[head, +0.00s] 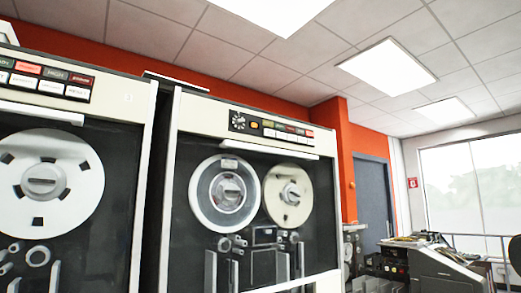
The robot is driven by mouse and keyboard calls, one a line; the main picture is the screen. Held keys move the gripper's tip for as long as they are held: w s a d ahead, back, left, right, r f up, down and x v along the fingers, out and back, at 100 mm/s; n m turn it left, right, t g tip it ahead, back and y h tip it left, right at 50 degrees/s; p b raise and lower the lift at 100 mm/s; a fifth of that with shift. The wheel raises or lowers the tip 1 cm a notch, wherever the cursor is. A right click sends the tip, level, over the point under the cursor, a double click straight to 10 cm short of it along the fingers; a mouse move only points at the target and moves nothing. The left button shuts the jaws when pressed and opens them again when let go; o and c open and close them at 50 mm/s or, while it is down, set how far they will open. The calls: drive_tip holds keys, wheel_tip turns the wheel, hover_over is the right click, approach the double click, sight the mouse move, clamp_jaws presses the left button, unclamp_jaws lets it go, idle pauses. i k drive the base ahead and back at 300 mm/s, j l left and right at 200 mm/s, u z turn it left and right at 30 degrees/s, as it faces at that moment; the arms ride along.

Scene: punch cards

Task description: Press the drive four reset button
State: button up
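Two tall tape drives fill the left and middle of the head view. The nearer left drive (128,140) has a row panel of buttons (45,78) at its top, with grey, red and white keys. A white key at that panel's lower right, seemingly lettered RESET (77,92), is readable only faintly. The right drive (170,200) has a similar button panel (285,130) with a dial and an orange key; its lettering is too small to read. I cannot tell which drive is number four. My gripper is not in view.
Tape reels (45,182) sit behind the drives' dark fronts. Low equipment (440,270) stands at the lower right, before a large window (470,185). A grey door (371,200) is set in the orange wall. The floor is out of view.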

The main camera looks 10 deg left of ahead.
sight(312, 142)
drive_tip(key=i+l+u, duration=0.2)
drive_tip(key=l+u, duration=0.25)
drive_tip(key=l, duration=0.45)
drive_tip(key=l+u, duration=0.45)
drive_tip(key=l, duration=0.4)
